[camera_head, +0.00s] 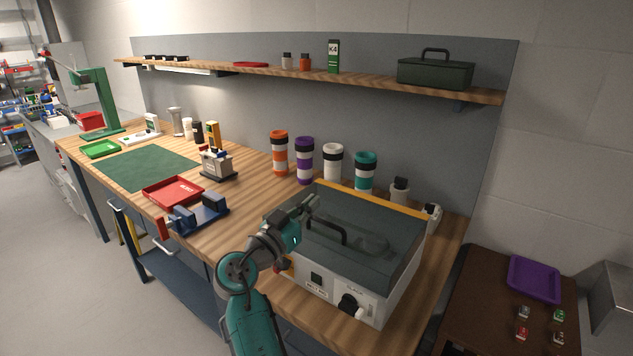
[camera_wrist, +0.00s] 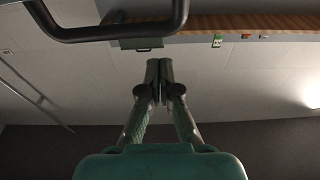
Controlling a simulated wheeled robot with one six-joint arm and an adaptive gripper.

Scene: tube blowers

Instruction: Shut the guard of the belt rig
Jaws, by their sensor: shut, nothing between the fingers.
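The belt rig (camera_head: 330,287) is a pale grey box at the right end of the bench, with a knob and a switch on its front. Its guard (camera_head: 378,240) is a dark see-through cover with a black handle (camera_head: 328,228) near the front. The guard looks lowered over the box, but I cannot tell whether it is fully seated. My gripper (camera_head: 311,202) is shut and empty, over the guard's left part near the handle. In the wrist view the shut fingertips (camera_wrist: 159,72) point away from the camera, and the handle (camera_wrist: 110,32) crosses the upper left, apart from them.
Several striped cups (camera_head: 304,160) stand behind the rig. A blue vise-like fixture (camera_head: 200,213) and a red tray (camera_head: 172,191) lie to its left. A shelf (camera_head: 380,83) runs above the bench. A dark side table (camera_head: 480,290) stands at the right.

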